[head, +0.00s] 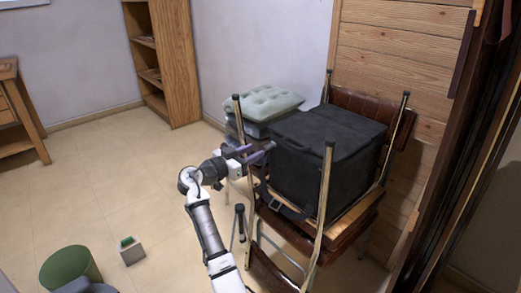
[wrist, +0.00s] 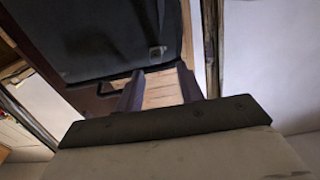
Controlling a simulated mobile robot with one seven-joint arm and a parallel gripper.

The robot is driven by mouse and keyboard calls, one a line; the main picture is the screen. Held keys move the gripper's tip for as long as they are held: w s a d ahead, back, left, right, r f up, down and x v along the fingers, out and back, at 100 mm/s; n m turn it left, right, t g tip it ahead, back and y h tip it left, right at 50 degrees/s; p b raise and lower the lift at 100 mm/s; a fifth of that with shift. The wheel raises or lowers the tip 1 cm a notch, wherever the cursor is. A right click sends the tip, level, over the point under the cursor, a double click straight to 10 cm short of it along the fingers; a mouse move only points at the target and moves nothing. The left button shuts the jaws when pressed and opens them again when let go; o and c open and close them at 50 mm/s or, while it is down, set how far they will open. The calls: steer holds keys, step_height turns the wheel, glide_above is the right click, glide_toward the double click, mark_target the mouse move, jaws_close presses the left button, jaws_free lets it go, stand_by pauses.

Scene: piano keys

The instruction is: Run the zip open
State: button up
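A black, box-shaped bag (head: 325,135) sits on the wooden seat of a chair stack. Its dark side fills the upper part of the wrist view (wrist: 95,38). A small light metal piece, perhaps the zip pull (wrist: 157,52), shows near the bag's lower right corner in the wrist view. My gripper (head: 264,151) is at the bag's left side in the head view. In the wrist view my gripper (wrist: 160,70) has its two fingers apart, with wood visible between them and the metal piece just beyond their tips. I cannot tell whether a finger touches the bag.
The stacked chairs (head: 327,185) have upright metal legs around the bag, one close in front. Pale green cushions (head: 270,101) lie behind my gripper. A green bin (head: 70,267) and a small box (head: 131,252) stand on the floor at lower left. The left floor is mostly clear.

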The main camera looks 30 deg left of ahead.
steer(key=v, duration=0.9)
steer(key=shift+b, duration=0.3)
steer(key=shift+w, duration=0.1)
